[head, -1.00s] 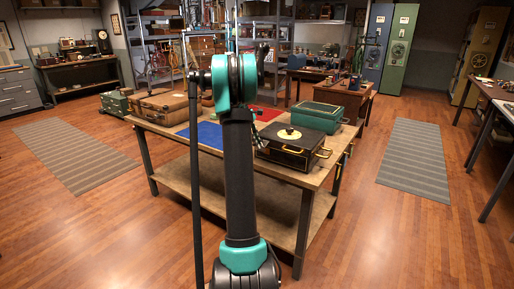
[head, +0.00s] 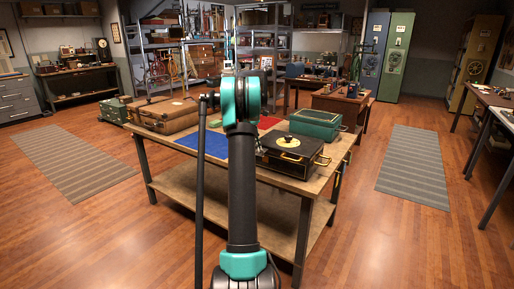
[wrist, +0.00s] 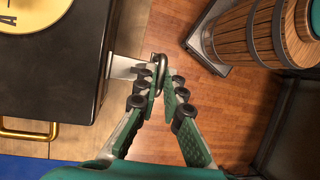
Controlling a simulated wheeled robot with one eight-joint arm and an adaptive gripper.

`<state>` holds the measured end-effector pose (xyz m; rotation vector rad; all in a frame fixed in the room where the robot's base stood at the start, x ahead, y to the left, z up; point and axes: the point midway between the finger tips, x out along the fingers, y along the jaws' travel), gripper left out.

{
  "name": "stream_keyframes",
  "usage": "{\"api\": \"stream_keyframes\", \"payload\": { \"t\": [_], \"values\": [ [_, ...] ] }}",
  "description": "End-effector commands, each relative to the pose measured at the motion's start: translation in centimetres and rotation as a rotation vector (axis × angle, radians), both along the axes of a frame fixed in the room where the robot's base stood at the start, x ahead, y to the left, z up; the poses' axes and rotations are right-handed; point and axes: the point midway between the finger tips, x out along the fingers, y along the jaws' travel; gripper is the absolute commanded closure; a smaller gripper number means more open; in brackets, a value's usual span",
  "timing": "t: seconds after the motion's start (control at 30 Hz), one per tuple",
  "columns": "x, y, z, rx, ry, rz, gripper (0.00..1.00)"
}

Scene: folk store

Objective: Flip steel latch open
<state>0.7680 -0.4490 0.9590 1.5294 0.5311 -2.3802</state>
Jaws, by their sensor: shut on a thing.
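A black case (head: 292,158) with brass handles and a round cream-yellow disc on its lid sits on the front right part of the table. In the wrist view the case (wrist: 60,85) fills the left side. A steel latch (wrist: 125,67), a flat plate with a dark ring at its end, sticks out from the case's side. My gripper (wrist: 167,78) has its fingertips closed together at the ring end of the latch, beside the case. In the head view my own arm hides most of the gripper.
A green case (head: 316,123) stands behind the black one, and brown suitcases (head: 170,115) lie to the left. A blue mat (head: 205,143) lies on the table (head: 182,157). The wrist view shows a slatted wooden barrel (wrist: 250,35) at upper right.

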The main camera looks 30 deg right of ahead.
Motion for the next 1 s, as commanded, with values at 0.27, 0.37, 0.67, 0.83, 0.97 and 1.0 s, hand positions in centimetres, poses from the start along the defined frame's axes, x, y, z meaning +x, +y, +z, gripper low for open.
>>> {"api": "stream_keyframes", "payload": {
  "t": [0.27, 0.37, 0.67, 0.83, 0.97, 1.0],
  "values": [
    [0.0, -0.1, 0.0, -0.001, 0.0, -0.001, 0.72],
    [0.0, 0.0, 0.0, -0.001, 0.0, -0.001, 0.71],
    [0.2, 0.0, 0.5, -0.001, 0.0, -0.001, 0.71],
    [1.3, 0.0, 2.7, -0.001, 0.0, 0.0, 0.71],
    [2.4, 0.1, 5.2, -0.001, 0.0, -0.001, 0.71],
    [2.7, 0.1, 5.9, -0.001, 0.0, -0.001, 0.71]
  ]
}}
